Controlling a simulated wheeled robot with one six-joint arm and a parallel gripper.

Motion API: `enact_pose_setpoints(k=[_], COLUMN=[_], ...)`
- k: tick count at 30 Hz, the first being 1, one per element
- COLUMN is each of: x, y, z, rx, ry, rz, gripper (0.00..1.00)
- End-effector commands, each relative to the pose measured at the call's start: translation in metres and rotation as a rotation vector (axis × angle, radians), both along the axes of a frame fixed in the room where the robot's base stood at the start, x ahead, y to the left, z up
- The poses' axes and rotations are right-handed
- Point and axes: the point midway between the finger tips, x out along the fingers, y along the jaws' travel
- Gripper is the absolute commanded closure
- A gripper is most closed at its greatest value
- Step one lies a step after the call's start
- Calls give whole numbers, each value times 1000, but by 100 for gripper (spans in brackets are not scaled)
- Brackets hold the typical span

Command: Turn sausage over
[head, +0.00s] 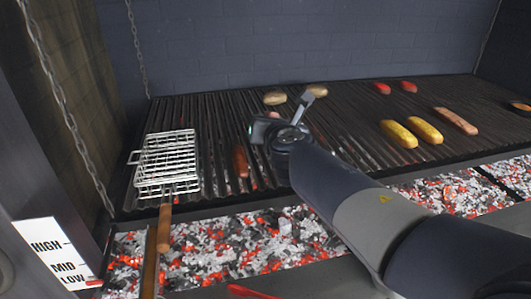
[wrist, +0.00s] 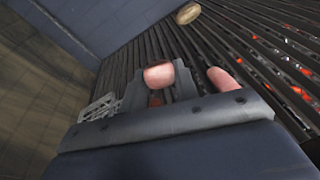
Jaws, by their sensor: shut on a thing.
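My gripper (head: 282,117) is above the grill grate, left of centre in the head view. In the wrist view my gripper (wrist: 158,90) has its two fingers on either side of a sausage (wrist: 158,75), whose pinkish end shows between them. In the head view only a small part of this sausage (head: 273,114) shows; the rest is hidden by the gripper. I cannot tell whether it touches the grate. Another brown-red sausage (head: 240,161) lies on the grate to the left of my gripper. A pink sausage (wrist: 222,80) shows right of the fingers in the wrist view.
A wire grill basket (head: 168,160) with a wooden handle lies at left. Two brown rounded pieces (head: 274,98) lie behind my gripper. Yellow corn-like pieces (head: 399,134), a sausage (head: 456,121) and red pieces (head: 382,88) lie right. Glowing coals (head: 220,245) run along the front.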

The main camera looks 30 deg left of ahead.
Motion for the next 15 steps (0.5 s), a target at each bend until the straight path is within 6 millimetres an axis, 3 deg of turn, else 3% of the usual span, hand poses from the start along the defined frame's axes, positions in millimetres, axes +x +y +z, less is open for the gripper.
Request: enact_pose_setpoints(k=[7, 9, 15], x=[4, 7, 15], y=[-3, 3, 12], z=[7, -13, -40], rx=[-226, -231, -226], ry=[-123, -126, -124], rz=[206, 214, 211], gripper=[87, 87, 87])
